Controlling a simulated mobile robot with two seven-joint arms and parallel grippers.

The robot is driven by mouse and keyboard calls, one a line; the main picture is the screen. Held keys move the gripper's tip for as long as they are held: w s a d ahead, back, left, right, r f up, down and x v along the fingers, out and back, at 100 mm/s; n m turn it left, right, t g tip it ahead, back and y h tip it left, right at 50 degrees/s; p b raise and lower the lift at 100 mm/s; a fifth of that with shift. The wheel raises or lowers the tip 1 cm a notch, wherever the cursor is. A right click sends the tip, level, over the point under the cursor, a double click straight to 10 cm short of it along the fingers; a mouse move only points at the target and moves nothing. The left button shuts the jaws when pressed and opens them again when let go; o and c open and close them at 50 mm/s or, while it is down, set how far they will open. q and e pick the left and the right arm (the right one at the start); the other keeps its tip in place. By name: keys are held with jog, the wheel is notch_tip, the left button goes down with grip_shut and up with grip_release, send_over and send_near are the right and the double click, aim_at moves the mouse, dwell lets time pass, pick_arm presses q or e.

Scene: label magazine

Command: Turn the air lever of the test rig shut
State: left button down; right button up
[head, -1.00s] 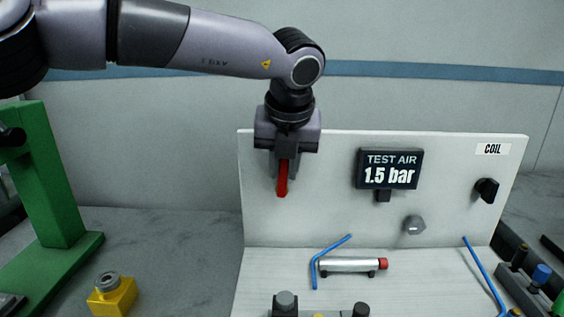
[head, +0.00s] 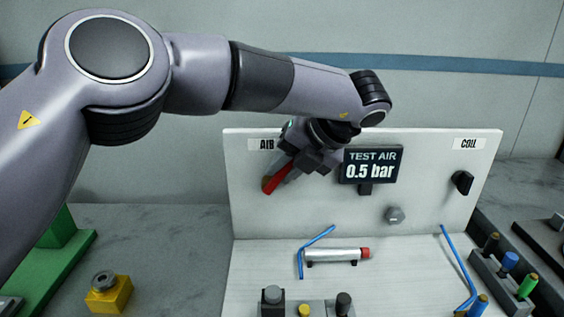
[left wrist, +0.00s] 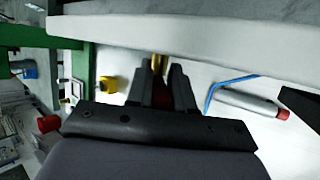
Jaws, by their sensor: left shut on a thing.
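The test rig is a white panel (head: 420,160) with a base. Its red air lever (head: 277,179) sits below the AIR label (head: 267,144), tilted, its free end down and to the left. My left gripper (head: 285,172) is shut on the lever, with the fingers along it. In the left wrist view the red lever (left wrist: 160,97) shows between the dark fingers, with a brass part behind it. The TEST AIR display (head: 371,166) reads 0.5 bar. My arm and gripper hide the lever's pivot in the head view. My right gripper is in neither view.
A silver cylinder with a red end (head: 335,255) and blue tubes (head: 313,250) lie on the rig's base. A black knob (head: 462,183) is under the COIL label. A yellow block (head: 108,294) stands left of the rig. Coloured plugs stand at the right.

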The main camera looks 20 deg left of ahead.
pick_arm(q)
jog(key=shift+r, duration=0.1)
jog(key=c, duration=1.1)
grip_release()
jog(key=shift+v, duration=3.55)
